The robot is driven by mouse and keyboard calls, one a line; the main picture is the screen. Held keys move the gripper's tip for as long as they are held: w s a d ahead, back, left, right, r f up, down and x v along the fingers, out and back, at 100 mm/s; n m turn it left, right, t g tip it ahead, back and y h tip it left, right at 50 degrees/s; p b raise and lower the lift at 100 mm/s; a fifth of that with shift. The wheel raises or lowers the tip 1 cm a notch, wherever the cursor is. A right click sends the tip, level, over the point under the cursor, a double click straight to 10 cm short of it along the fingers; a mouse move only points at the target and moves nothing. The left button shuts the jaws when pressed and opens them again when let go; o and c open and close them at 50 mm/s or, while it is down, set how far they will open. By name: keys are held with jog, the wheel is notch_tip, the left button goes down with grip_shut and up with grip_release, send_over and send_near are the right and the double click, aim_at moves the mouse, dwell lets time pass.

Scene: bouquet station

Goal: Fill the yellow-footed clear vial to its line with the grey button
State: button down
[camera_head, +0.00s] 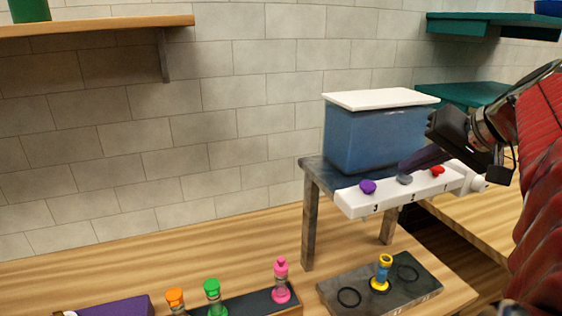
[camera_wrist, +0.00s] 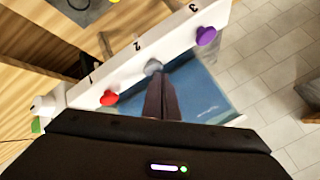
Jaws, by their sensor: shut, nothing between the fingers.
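The vial with the yellow foot (camera_head: 380,275) stands upright on the dark slab below the dispenser, beside ring marks; its upper part is blue and yellow, and its fill level is too small to tell. The grey button (camera_head: 404,179) sits in the middle of the white button bar, by the number 2; it also shows in the wrist view (camera_wrist: 153,67). My gripper (camera_head: 408,167) is shut and empty, its fingertips at the grey button. In the wrist view my shut fingers (camera_wrist: 156,80) point at the button and overlap its lower edge. I cannot tell whether it is pressed in.
The white bar (camera_head: 360,205) also carries a purple button (camera_head: 368,187) and a red button (camera_head: 438,170). A blue tank (camera_head: 375,140) stands behind it. Orange (camera_head: 175,298), green (camera_head: 212,290) and pink (camera_head: 281,280) vials stand at lower left. The wooden counter (camera_head: 240,255) between is clear.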

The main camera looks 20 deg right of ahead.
aim_at(410, 179)
jog(key=shift+f, duration=0.25)
dwell(0.6)
jog(key=shift+r, duration=1)
jog(key=shift+r, duration=2.5)
